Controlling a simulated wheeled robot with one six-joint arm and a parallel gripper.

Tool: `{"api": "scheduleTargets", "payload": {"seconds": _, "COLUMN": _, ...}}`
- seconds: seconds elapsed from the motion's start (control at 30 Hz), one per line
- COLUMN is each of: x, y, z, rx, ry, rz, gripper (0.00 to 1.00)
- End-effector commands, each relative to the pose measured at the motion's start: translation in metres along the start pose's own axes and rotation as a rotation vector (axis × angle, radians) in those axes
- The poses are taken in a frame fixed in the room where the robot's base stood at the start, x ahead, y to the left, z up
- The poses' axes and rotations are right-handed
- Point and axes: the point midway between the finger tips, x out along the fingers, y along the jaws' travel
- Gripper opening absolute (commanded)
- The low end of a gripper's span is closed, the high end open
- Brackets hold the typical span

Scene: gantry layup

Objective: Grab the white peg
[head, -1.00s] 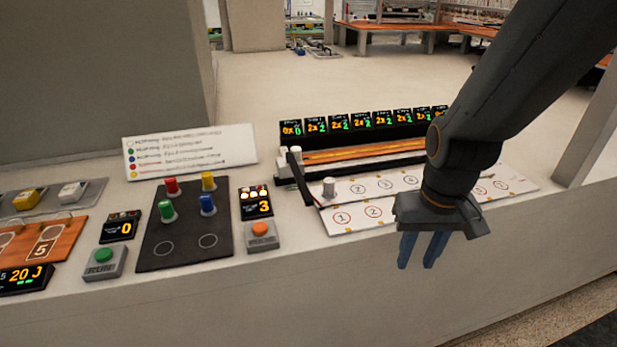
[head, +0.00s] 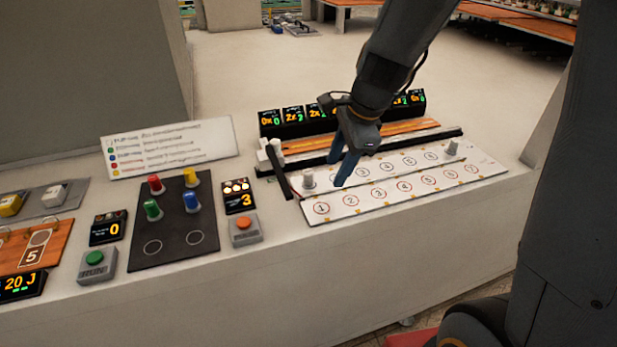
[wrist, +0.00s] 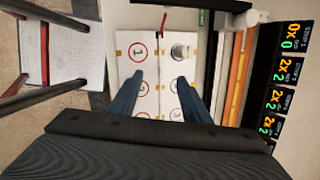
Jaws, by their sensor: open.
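A pale white-grey peg (head: 308,180) stands upright at the left end of the white numbered board (head: 375,208). It also shows in the wrist view (wrist: 181,51), ahead of my right-hand finger. A similar pale peg (head: 452,149) stands near the board's right end. My gripper (head: 338,170) points down over the board, to the right of the left peg and apart from it. In the wrist view my gripper (wrist: 159,79) has its two blue fingers spread with nothing between them. I cannot tell the fingertips' exact height above the board.
A black bar (head: 284,172) lies just left of the left peg. Small white blocks (head: 268,151) and an orange strip (head: 395,133) sit behind, with a row of displays (head: 293,117). Left stands a black mat (head: 172,226) with red, yellow, green and blue pegs.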

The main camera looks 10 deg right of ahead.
Motion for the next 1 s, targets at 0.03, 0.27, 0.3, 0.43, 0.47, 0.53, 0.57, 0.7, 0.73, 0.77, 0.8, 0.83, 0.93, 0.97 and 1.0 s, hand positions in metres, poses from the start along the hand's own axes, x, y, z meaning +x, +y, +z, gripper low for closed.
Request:
{"api": "scheduleTargets", "payload": {"seconds": 0.03, "x": 0.003, "y": -0.011, "z": 0.005, "rx": 0.127, "ry": -0.022, "rz": -0.001, "gripper": 0.43}}
{"api": "scheduleTargets", "payload": {"seconds": 0.27, "x": 0.009, "y": -0.043, "z": 0.022, "rx": 0.566, "ry": -0.103, "rz": 0.009, "gripper": 0.43}}
{"api": "scheduleTargets", "payload": {"seconds": 0.3, "x": 0.01, "y": -0.046, "z": 0.023, "rx": 0.603, "ry": -0.11, "rz": 0.011, "gripper": 0.43}}
{"api": "scheduleTargets", "payload": {"seconds": 0.43, "x": 0.016, "y": -0.05, "z": 0.026, "rx": 0.66, "ry": -0.121, "rz": 0.016, "gripper": 0.43}}
{"api": "scheduleTargets", "payload": {"seconds": 0.47, "x": 0.019, "y": -0.05, "z": 0.027, "rx": 0.662, "ry": -0.121, "rz": 0.017, "gripper": 0.43}}
{"api": "scheduleTargets", "payload": {"seconds": 0.53, "x": 0.026, "y": -0.05, "z": 0.028, "rx": 0.664, "ry": -0.122, "rz": 0.017, "gripper": 0.43}}
{"api": "scheduleTargets", "payload": {"seconds": 0.57, "x": 0.029, "y": -0.05, "z": 0.029, "rx": 0.663, "ry": -0.121, "rz": 0.017, "gripper": 0.43}}
{"api": "scheduleTargets", "payload": {"seconds": 0.7, "x": 0.042, "y": -0.049, "z": 0.031, "rx": 0.662, "ry": -0.12, "rz": 0.016, "gripper": 0.43}}
{"api": "scheduleTargets", "payload": {"seconds": 0.73, "x": 0.044, "y": -0.048, "z": 0.032, "rx": 0.661, "ry": -0.12, "rz": 0.017, "gripper": 0.43}}
{"api": "scheduleTargets", "payload": {"seconds": 0.77, "x": 0.048, "y": -0.047, "z": 0.033, "rx": 0.661, "ry": -0.12, "rz": 0.018, "gripper": 0.43}}
{"api": "scheduleTargets", "payload": {"seconds": 0.8, "x": 0.053, "y": -0.046, "z": 0.035, "rx": 0.661, "ry": -0.119, "rz": 0.019, "gripper": 0.43}}
{"api": "scheduleTargets", "payload": {"seconds": 0.83, "x": 0.058, "y": -0.046, "z": 0.037, "rx": 0.66, "ry": -0.119, "rz": 0.018, "gripper": 0.43}}
{"api": "scheduleTargets", "payload": {"seconds": 0.93, "x": 0.072, "y": -0.045, "z": 0.04, "rx": 0.661, "ry": -0.119, "rz": 0.017, "gripper": 0.43}}
{"api": "scheduleTargets", "payload": {"seconds": 0.97, "x": 0.075, "y": -0.045, "z": 0.04, "rx": 0.661, "ry": -0.119, "rz": 0.017, "gripper": 0.43}}
{"api": "scheduleTargets", "payload": {"seconds": 1.0, "x": 0.079, "y": -0.046, "z": 0.04, "rx": 0.66, "ry": -0.12, "rz": 0.016, "gripper": 0.43}}
